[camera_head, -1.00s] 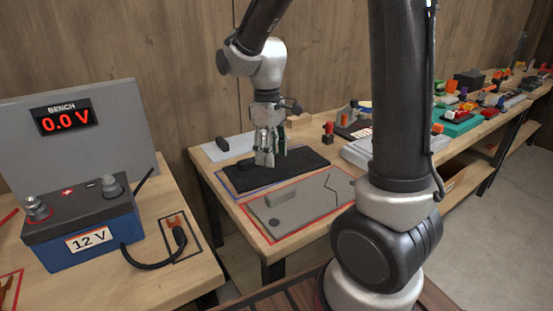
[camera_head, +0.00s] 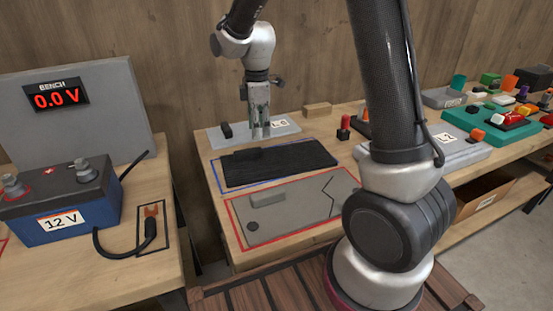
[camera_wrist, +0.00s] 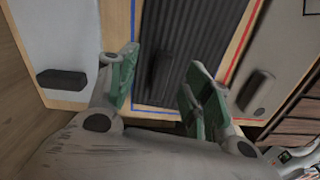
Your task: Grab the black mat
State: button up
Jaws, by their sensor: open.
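The black mat (camera_head: 290,158) lies flat on the bench, partly inside a blue outline. It is ribbed in the wrist view (camera_wrist: 200,35). A dark raised grip (camera_head: 247,154) stands near its left end and shows between my fingers in the wrist view (camera_wrist: 163,65). My gripper (camera_head: 260,135) points down with its fingers apart and nothing between them. In the head view its tips appear just behind the mat's far edge; their height is unclear. In the wrist view the green-padded fingers (camera_wrist: 164,58) frame the grip without visible contact.
A grey panel (camera_head: 295,218) in a red outline lies in front of the mat. A pale panel (camera_head: 285,128) with a black handle (camera_head: 226,130) lies behind it. A 12 V battery (camera_head: 60,207) stands on the left bench. Trays of coloured parts fill the right.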

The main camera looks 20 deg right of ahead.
aim_at(261, 148)
jog(key=shift+n, duration=0.4)
jog(key=shift+f, duration=0.45)
jog(key=f, duration=0.4)
jog(key=s+f, duration=0.1)
jog(key=f, duration=0.2)
jog(key=shift+w+r, duration=0.1)
grip_shut()
